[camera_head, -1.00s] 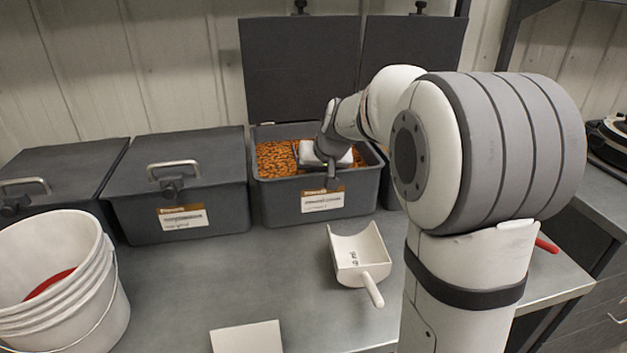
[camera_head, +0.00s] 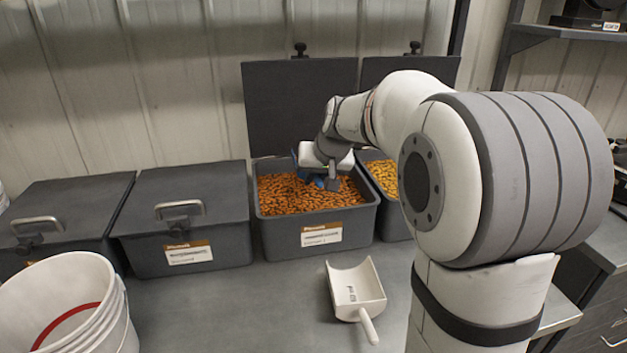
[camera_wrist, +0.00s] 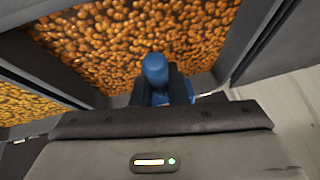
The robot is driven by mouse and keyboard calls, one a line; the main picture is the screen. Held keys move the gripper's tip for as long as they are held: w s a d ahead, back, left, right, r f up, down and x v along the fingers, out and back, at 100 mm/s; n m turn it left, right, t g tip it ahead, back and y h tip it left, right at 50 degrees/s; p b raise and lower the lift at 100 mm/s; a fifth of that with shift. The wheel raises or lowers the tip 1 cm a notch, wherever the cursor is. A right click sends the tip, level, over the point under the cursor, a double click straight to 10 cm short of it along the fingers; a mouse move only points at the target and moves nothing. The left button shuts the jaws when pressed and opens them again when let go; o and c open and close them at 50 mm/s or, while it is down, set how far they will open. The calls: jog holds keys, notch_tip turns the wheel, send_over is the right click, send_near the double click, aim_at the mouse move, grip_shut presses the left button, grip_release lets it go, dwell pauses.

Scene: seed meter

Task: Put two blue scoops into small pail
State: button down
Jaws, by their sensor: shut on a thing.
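My gripper (camera_head: 326,178) is at the open bin of orange seed (camera_head: 313,239), over the seed near its back. It is shut on a blue scoop (camera_head: 303,160), mostly hidden behind my wrist. In the wrist view the blue handle (camera_wrist: 155,72) stands between my dark fingers (camera_wrist: 160,92). Whether the scoop holds seed cannot be told. A white pail (camera_head: 122,330) with a red band inside stands at the lower left, cut by the picture's edge. I see no second pail.
A white scoop (camera_head: 356,290) lies on the grey counter (camera_head: 240,310) in front of the bin. Two lidded bins (camera_head: 185,235) stand to the left. An open bin of yellow seed (camera_head: 385,178) is to the right, partly behind my arm. Raised lids (camera_head: 300,105) stand behind.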

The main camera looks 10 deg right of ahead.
jog(key=shift+s+r+p, duration=0.35)
jog(key=shift+r+p, duration=0.05)
jog(key=shift+r, duration=0.65)
jog(key=shift+s+r+p, duration=0.4)
jog(key=shift+r+p, duration=0.05)
jog(key=shift+r, duration=0.55)
jog(key=shift+s+r+p, duration=0.35)
jog(key=shift+r+p, duration=0.05)
jog(key=shift+r, duration=0.65)
jog(key=shift+s, duration=0.1)
